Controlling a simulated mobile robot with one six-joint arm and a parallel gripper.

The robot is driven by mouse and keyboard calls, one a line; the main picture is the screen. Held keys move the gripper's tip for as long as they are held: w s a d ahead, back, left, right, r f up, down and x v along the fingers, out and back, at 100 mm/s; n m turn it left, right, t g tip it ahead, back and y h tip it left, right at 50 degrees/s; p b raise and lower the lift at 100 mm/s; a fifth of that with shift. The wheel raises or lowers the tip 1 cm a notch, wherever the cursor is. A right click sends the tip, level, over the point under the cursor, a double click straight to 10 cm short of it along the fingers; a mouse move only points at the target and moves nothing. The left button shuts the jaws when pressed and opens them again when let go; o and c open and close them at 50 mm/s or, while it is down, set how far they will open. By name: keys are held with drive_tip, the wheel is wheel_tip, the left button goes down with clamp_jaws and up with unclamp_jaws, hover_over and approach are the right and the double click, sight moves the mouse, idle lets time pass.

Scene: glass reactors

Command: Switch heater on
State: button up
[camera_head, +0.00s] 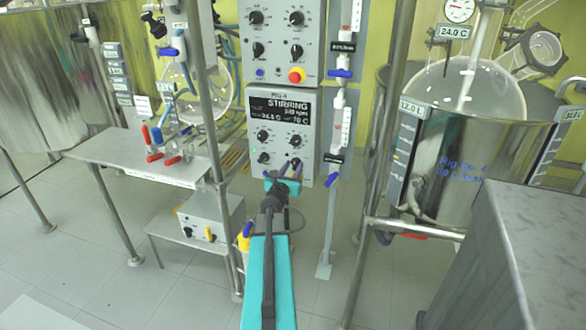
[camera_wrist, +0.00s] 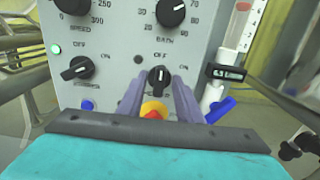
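The control box (camera_head: 282,110) with the STIRRING display stands ahead. In the wrist view its panel (camera_wrist: 120,50) fills the picture. The lower-right black OFF/ON switch (camera_wrist: 158,76) has its white mark pointing up toward OFF; any name below it is hidden. My gripper (camera_head: 290,167) is in front of the lower right of this box. In the wrist view my gripper (camera_wrist: 157,84) is open, with one finger on each side of the switch and gaps beside it. Contact cannot be told. The lower-left switch (camera_wrist: 79,71) has its mark turned toward ON.
A red and yellow button (camera_wrist: 153,110) lies just below the switch, between the fingers. A blue button (camera_wrist: 87,105) is lower left. A blue valve handle (camera_wrist: 220,109) is close on the right. A similar box (camera_head: 282,40) is above; a steel vessel (camera_head: 470,165) stands right.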

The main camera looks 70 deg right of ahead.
clamp_jaws()
drive_tip(key=shift+f+m+b, duration=0.2)
drive_tip(key=shift+m+b, duration=0.4)
drive_tip(key=shift+b, duration=1.05)
drive_tip(key=m+b, duration=0.4)
drive_tip(key=b, duration=0.1)
drive_tip(key=shift+s+f, duration=0.1)
drive_tip(key=m+b, duration=0.4)
drive_tip(key=b, duration=0.2)
drive_tip(key=shift+m+b, duration=0.3)
drive_tip(key=shift+m, duration=0.1)
drive_tip(key=shift+s+m+b, duration=0.1)
drive_tip(key=shift+m+b, duration=0.85)
drive_tip(key=shift+m, duration=0.05)
